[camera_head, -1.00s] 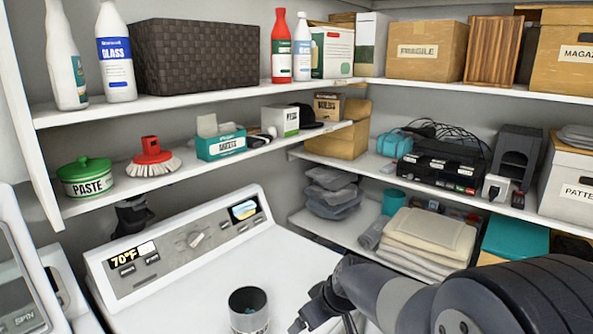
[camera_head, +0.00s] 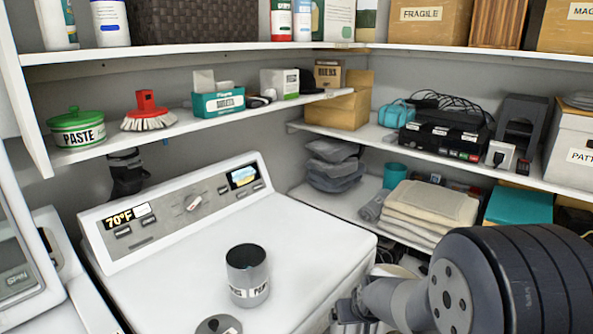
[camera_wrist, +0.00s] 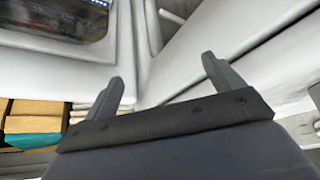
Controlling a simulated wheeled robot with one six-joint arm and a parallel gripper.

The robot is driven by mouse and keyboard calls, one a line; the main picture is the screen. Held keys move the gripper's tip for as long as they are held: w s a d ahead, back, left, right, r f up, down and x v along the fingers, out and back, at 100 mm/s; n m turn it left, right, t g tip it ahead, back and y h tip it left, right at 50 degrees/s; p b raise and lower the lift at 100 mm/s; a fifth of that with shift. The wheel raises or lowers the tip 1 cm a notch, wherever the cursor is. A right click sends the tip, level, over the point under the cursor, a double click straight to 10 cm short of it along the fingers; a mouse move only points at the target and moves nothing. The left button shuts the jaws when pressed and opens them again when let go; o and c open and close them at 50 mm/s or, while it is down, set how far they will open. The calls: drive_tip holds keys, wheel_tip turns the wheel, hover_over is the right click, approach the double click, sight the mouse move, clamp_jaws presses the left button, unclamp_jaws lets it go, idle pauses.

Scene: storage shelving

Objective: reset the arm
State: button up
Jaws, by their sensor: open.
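My gripper (camera_wrist: 163,72) shows in the wrist view with its two fingers spread apart and nothing between them. In the head view my arm comes in from the lower right, and the gripper end is mostly hidden behind it, beyond the right front edge of the white appliance (camera_head: 300,235). A grey metal canister (camera_head: 247,282) stands upright and open on the appliance top, clear of my gripper. A dark round lid (camera_head: 218,326) lies in front of it, cut off by the picture's lower edge.
A low shelf (camera_head: 190,128) holds a green-lidded paste tin (camera_head: 77,128), a red brush (camera_head: 148,112) and a teal tissue box (camera_head: 218,103). Folded towels (camera_head: 430,208) and a teal box (camera_head: 520,207) sit on right shelving. The appliance top right of the canister is clear.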

wheel_tip(320, 180, down, 21)
drive_tip(key=d+m+b, duration=0.1)
drive_tip(key=b, duration=1.8)
drive_tip(key=shift+d+h, duration=0.25)
drive_tip(key=shift+h, duration=0.05)
drive_tip(key=shift+s+r, duration=0.15)
drive_tip(key=shift+r, duration=0.15)
